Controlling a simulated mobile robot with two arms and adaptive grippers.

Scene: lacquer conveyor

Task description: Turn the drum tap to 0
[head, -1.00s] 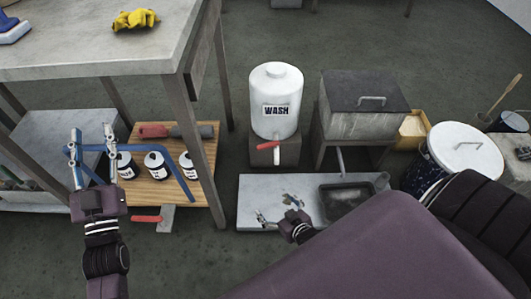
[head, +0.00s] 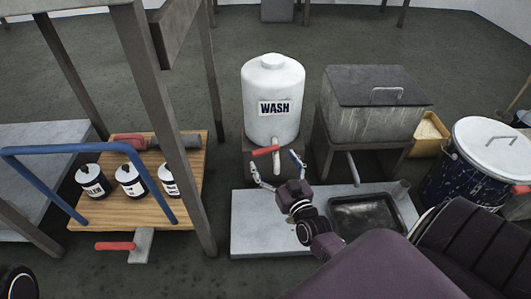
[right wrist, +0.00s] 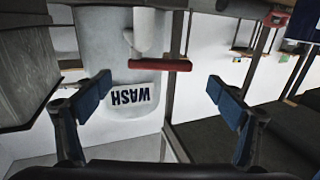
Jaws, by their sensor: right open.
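The white drum (head: 273,90) marked WASH stands on a low block. Its tap has a red handle (head: 265,151), lying roughly level and pointing left, above a pale spout (head: 276,168). No tap markings are legible. My right gripper (head: 274,163) is open, with its fingers spread either side of the tap. In the right wrist view the drum (right wrist: 110,60) appears upside down, and the red handle (right wrist: 160,65) lies between and beyond the open blue fingertips (right wrist: 160,88), apparently untouched.
A grey slab (head: 255,225) with a dark tray (head: 365,215) lies below the tap. A lidded metal box (head: 365,115) stands right of the drum. A cart with a blue handle (head: 75,150) and black-and-white cans (head: 130,180) is at left. A speckled bucket (head: 455,182) is at right.

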